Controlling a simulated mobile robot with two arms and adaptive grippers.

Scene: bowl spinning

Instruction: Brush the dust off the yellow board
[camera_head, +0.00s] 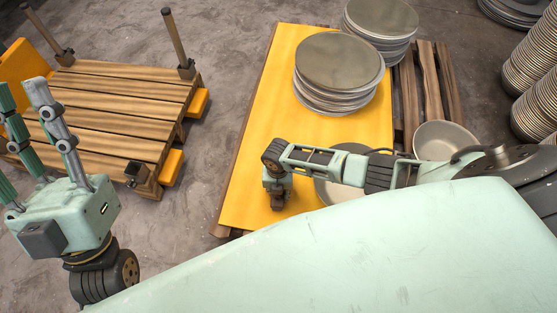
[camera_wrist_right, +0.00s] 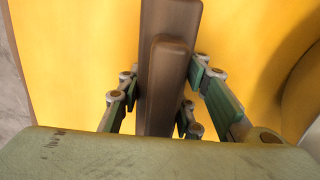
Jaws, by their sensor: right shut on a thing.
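The yellow board (camera_head: 262,120) lies on a wooden pallet in the head view and fills most of the right wrist view (camera_wrist_right: 75,60). My right gripper (camera_head: 277,190) points down over the board's near part. In the right wrist view its fingers (camera_wrist_right: 160,105) are shut on a brown brush handle (camera_wrist_right: 170,60). The brush's bristles are hidden, so I cannot tell whether they touch the board. No dust is clear on the board at this size. My left gripper (camera_head: 24,92) is raised at the far left, its fingers apart and empty.
Stacked grey plates (camera_head: 340,62) stand on the board, with another stack (camera_head: 380,18) behind. A bowl (camera_head: 445,140) sits right of the board, and a round dish (camera_head: 335,190) lies partly behind my right arm. Another wooden pallet (camera_head: 120,95) stands left, with bare floor between.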

